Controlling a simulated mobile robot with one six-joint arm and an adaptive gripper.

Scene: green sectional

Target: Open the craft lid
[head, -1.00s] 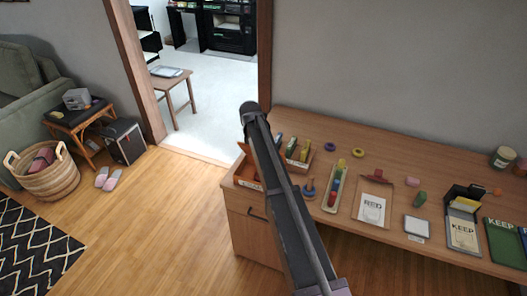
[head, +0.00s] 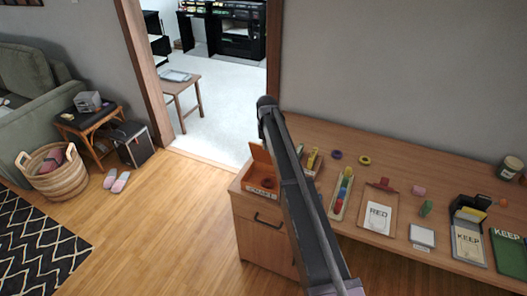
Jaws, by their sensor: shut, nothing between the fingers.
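The craft box (head: 262,191) is a small orange-brown box with a white label, at the left end of the wooden desk. Its lid (head: 261,155) stands raised at the back of the box, and part of the open inside shows with a dark round thing in it. The label's print is too small to read surely. My arm crosses in front of the box's right side and hides part of it. My gripper does not show; only the dark arm links are seen.
A drawer handle (head: 269,221) is below the box.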

